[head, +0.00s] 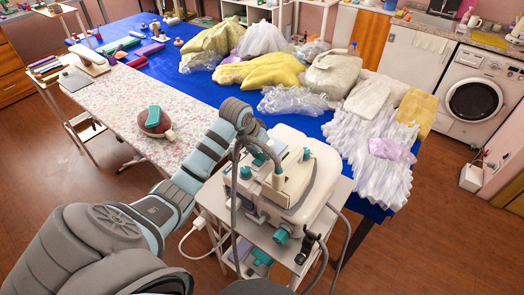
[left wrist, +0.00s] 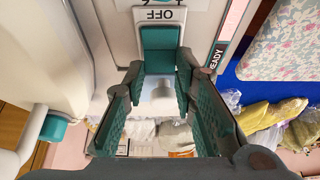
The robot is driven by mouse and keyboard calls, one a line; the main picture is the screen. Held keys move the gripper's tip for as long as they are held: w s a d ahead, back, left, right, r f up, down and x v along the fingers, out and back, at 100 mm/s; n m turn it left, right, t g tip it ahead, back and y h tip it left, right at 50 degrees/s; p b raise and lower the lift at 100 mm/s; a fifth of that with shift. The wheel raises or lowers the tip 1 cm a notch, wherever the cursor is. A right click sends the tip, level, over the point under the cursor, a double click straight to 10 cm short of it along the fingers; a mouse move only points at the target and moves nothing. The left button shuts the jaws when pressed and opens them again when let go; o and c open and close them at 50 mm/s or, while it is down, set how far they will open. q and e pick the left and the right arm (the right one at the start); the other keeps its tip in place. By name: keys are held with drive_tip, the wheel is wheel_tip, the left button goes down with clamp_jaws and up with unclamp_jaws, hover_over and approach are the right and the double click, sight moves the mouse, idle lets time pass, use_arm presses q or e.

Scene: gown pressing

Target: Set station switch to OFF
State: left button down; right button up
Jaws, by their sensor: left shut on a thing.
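The pressing station (head: 312,205) is a cream-white machine with teal knobs on a small cart. In the left wrist view its teal switch (left wrist: 160,40) sits on a pale panel beside an OFF label (left wrist: 158,14). My left gripper (left wrist: 160,78) has its teal-padded fingers on either side of the switch, shut on it. In the head view my left arm reaches to the back of the station, and the fingers are mostly hidden there. The switch's exact position is not clear. My right gripper is not in view.
A floral ironing board (head: 185,112) with a red and teal item (head: 154,122) stands at left. A blue table (head: 222,92) behind holds piles of clothes and plastic-wrapped garments (head: 372,160). A hose and cables hang around the station.

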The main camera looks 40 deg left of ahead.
use_arm(q)
drive_tip(key=c, duration=1.3)
unclamp_jaws()
drive_tip(key=shift+s, duration=0.1)
drive_tip(key=shift+r, duration=0.1)
drive_tip(key=v, duration=1.2)
